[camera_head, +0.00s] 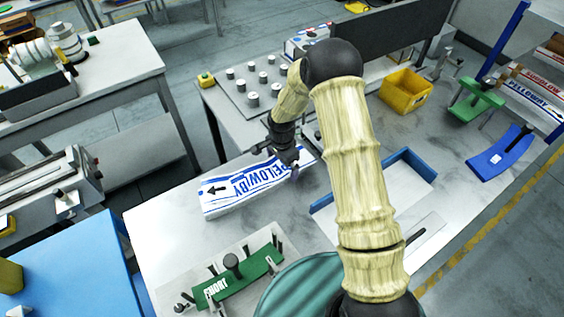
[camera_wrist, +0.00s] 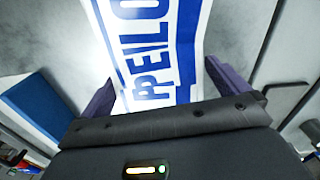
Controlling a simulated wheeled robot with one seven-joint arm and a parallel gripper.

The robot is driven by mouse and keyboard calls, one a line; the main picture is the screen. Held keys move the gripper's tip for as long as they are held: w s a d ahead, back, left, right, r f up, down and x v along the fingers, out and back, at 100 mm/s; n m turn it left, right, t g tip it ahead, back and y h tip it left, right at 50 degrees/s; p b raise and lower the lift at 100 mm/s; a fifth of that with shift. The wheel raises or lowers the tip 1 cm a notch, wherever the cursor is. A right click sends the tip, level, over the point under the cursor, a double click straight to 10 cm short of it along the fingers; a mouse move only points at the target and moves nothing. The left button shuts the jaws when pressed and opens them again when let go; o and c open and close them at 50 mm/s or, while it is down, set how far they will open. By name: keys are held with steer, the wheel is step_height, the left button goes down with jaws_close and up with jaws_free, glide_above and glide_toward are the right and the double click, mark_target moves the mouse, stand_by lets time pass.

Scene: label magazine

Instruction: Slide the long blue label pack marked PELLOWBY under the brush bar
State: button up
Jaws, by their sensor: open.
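The long label pack (camera_head: 228,194), white with blue PELLOWBY lettering and a black arrow, lies flat on the grey worktable in the head view. My gripper (camera_head: 291,170) is at its right end, low over the table. In the wrist view the pack (camera_wrist: 150,45) runs away from me between the two purple fingers of my gripper (camera_wrist: 163,88). The fingers are apart, one on each side of the pack, with a visible gap on the right. Whether they touch it is unclear. I cannot make out the brush bar for certain; my arm hides part of the table behind the pack.
A yellow bin (camera_head: 405,91), a grey plate with knobs (camera_head: 262,92) and a blue plate (camera_head: 500,153) stand farther back. Table left of the pack is clear.

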steer(key=c, duration=1.3)
steer(key=shift+w+d, duration=0.4)
steer(key=shift+d, duration=0.2)
steer(key=shift+c, duration=0.2)
steer(key=o, duration=1.3)
steer(key=shift+o, duration=0.2)
steer(key=shift+r, duration=0.15)
step_height(320, 180, up, 17)
steer(key=b, duration=0.3)
steer(key=shift+r+b, duration=0.15)
steer(key=shift+b, duration=0.2)
